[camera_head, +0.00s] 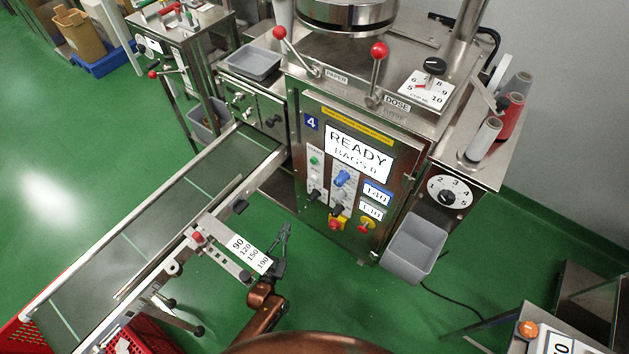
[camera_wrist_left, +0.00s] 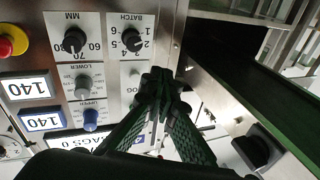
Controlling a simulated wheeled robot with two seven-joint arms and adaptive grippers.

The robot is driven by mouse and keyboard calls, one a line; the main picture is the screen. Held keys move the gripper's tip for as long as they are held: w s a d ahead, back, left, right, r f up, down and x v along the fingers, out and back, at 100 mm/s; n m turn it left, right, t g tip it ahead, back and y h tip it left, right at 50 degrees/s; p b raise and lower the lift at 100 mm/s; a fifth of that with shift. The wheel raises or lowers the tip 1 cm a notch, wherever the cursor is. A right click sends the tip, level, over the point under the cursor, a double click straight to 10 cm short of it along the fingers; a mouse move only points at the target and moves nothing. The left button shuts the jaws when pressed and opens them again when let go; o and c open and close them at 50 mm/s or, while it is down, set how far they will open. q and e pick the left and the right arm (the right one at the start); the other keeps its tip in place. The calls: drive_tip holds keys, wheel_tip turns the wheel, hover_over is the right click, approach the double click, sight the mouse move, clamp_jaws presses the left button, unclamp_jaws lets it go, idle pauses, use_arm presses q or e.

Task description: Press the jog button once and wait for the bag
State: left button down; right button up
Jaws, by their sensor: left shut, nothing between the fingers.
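The packing machine's control panel (camera_head: 312,232) stands at centre, with a screen (camera_head: 358,150) reading READY, BAGS 0. My left gripper (camera_head: 285,232) is in front of the machine's lower left side, fingers shut and empty. In the left wrist view the shut fingertips (camera_wrist_left: 162,82) are beside a partly covered label (camera_wrist_left: 135,76) ending in "OG". No bag shows on the conveyor belt (camera_head: 175,215). My right gripper is out of view.
Near the fingers are the BATCH knob (camera_wrist_left: 131,42), the MM knob (camera_wrist_left: 75,40) and the blue UPPER knob (camera_wrist_left: 90,119). A red stop button (camera_wrist_left: 5,46) is at the panel edge. A grey bin (camera_head: 414,248) hangs at the machine's right. Green floor is open at left.

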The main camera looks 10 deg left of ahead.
use_arm(q)
drive_tip(key=w+d+r+n+t+y+b, duration=0.2)
drive_tip(key=w+r+n+t+y+b, duration=0.2)
drive_tip(key=r+b, duration=0.5)
drive_tip(key=shift+w+d+r+t, duration=0.2)
drive_tip(key=shift+w+r+t, duration=0.2)
drive_tip(key=shift+t, duration=0.6)
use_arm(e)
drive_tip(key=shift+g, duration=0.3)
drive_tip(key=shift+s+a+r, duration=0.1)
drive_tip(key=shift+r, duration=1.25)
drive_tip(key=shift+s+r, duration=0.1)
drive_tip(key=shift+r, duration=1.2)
use_arm(q)
drive_tip(key=shift+w, duration=0.1)
drive_tip(key=b, duration=0.4)
approach(314, 178)
drive_tip(key=w+a+r, duration=0.2)
drive_tip(key=w+r, duration=0.2)
drive_tip(key=shift+w, duration=0.2)
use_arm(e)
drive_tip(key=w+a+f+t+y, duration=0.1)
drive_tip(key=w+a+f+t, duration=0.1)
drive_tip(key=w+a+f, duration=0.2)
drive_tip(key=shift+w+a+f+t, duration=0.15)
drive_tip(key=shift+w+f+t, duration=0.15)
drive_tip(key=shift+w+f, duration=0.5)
